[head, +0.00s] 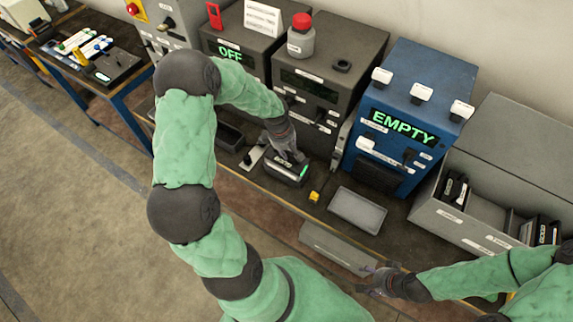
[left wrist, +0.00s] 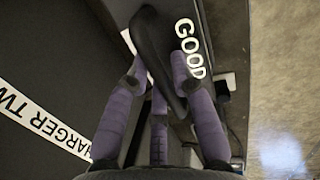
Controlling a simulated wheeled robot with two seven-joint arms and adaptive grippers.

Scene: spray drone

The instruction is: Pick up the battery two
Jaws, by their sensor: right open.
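A dark battery (head: 284,174) with a lit green strip sits on the bench in front of the dark machines. I cannot read a number on it. My left gripper (head: 293,158) is over it, fingers pointing down. In the left wrist view, the purple fingers of my left gripper (left wrist: 158,65) lie on either side of a black loop handle (left wrist: 150,40), beside a "GOOD" label (left wrist: 188,50). I cannot tell whether they are clamped on it. A "CHARGER TWO" label (left wrist: 40,122) is partly visible. My right gripper (head: 372,282) is open and empty by the bench's front edge.
A blue box reading "EMPTY" (head: 404,127) and a grey bin (head: 460,228) with dark packs stand to the right. A grey tray (head: 357,210) and a small yellow piece (head: 314,196) lie on the bench. A machine reads "OFF" (head: 230,53). A red-capped bottle (head: 301,38) stands on a dark machine.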

